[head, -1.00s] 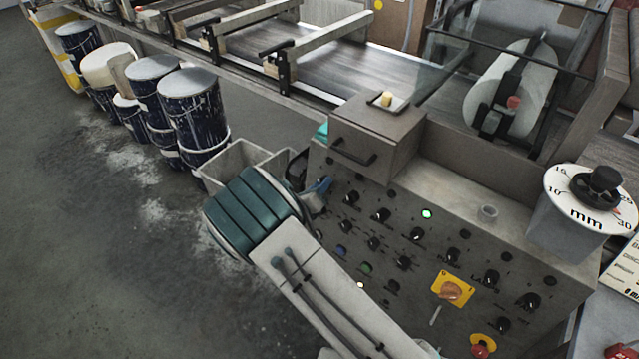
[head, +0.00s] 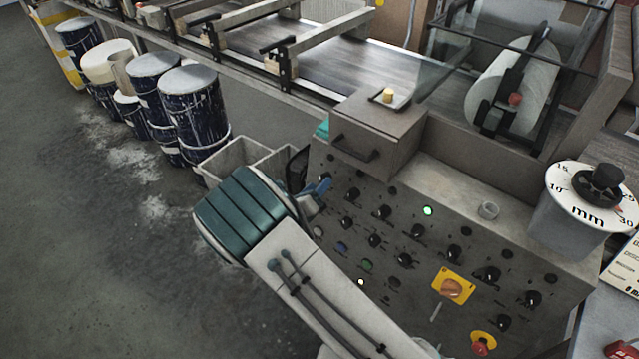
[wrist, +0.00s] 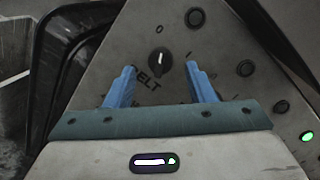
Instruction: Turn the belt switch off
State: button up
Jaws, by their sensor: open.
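The belt switch (wrist: 160,62) is a black rotary knob with a white mark on the grey control panel (wrist: 225,60). In the wrist view its mark stands nearly upright, with a "0" above it and part of the word "BELT" below. My gripper (wrist: 161,69) is open, with one blue finger on each side of the knob in the picture. I cannot tell whether either finger touches it. In the head view my gripper (head: 318,192) is at the panel's upper left corner, and I cannot make out the belt switch there.
More knobs and a lit green lamp (head: 428,211) are on the panel, with an orange switch on a yellow plate (head: 453,288) lower right. A drawer box (head: 376,135) stands above the panel. Grey bins (head: 236,160) and paint drums (head: 192,110) stand to the left.

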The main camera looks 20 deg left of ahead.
jog(key=v, duration=1.1)
jog(key=shift+s+b, duration=0.15)
jog(key=shift+b, duration=0.15)
jog(key=shift+a+r, duration=0.1)
jog(key=d+r+m+g+h+p, duration=0.15)
jog(key=d+r+m+g, duration=0.25)
jog(key=d+m, duration=0.4)
jog(key=d+r+m+g+h, duration=0.2)
jog(key=d+r+m+g, duration=0.3)
jog(key=d, duration=0.5)
jog(key=d+r+m+g+h, duration=0.2)
jog(key=d+r+m+g, duration=0.1)
jog(key=d+m, duration=0.55)
jog(key=s+d+r+m+g+y+p, duration=0.1)
jog(key=s+d+r+m+y, duration=0.3)
jog(key=m, duration=0.6)
jog(key=s+d+r+m+y+p, duration=0.1)
jog(key=s+d+r+m+y, duration=0.4)
jog(key=s+m, duration=0.4)
jog(key=shift+s+d+r+m+g, duration=0.15)
jog(key=shift+d+r+m+g, duration=0.25)
jog(key=shift+d+m, duration=0.35)
